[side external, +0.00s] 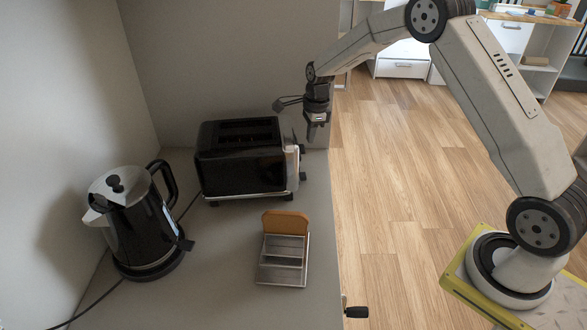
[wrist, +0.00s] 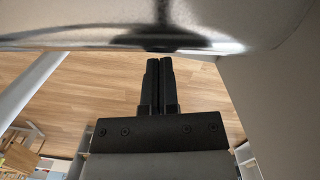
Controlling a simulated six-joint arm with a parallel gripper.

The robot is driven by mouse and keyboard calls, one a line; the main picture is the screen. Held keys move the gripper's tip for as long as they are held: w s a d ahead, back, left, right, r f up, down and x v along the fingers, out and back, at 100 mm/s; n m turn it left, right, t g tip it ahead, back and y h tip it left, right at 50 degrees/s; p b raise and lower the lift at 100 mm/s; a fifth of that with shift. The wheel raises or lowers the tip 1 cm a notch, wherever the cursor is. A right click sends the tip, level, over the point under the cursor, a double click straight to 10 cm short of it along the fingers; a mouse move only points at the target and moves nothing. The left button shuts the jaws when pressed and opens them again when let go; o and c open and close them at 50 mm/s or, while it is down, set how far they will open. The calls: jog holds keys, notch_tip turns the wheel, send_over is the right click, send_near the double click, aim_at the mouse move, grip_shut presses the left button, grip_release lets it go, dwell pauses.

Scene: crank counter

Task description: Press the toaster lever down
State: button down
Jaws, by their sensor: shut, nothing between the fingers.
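The black toaster (side external: 240,158) with a chrome end stands on the counter, its slots facing up. Small dark parts stick out from its right end, and one of them (side external: 302,148) is probably the lever; I cannot be sure which. My gripper (side external: 314,134) points down just beside that end, close to its upper part. In the wrist view my gripper (wrist: 159,62) is shut and empty. Its fingertips lie close to the shiny toaster end (wrist: 235,32) and a dark part there. I cannot tell whether they touch it.
A black and steel kettle (side external: 136,222) stands to the left of the toaster. A small metal rack with a brown slice (side external: 286,220) sits in front. The counter's right edge (side external: 334,215) is close to my gripper, with a crank handle (side external: 356,312) lower down. Walls are behind and left.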

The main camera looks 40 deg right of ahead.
jog(key=shift+s+d+r, duration=0.15)
jog(key=shift+s+d, duration=0.05)
jog(key=shift+d, duration=0.15)
jog(key=shift+r, duration=0.1)
notch_tip(320, 180, up, 8)
jog(key=shift+s+d+f, duration=0.2)
jog(key=shift+d, duration=0.15)
dwell(0.6)
jog(key=s+a+f+n+t, duration=0.1)
jog(key=s+a+n, duration=0.4)
jog(key=s+n, duration=0.6)
jog(key=s+a+f+n+t+h, duration=0.1)
jog(key=s+a+n, duration=0.5)
jog(key=s+n, duration=0.6)
jog(key=shift+s+n, duration=0.3)
jog(key=shift+s, duration=0.45)
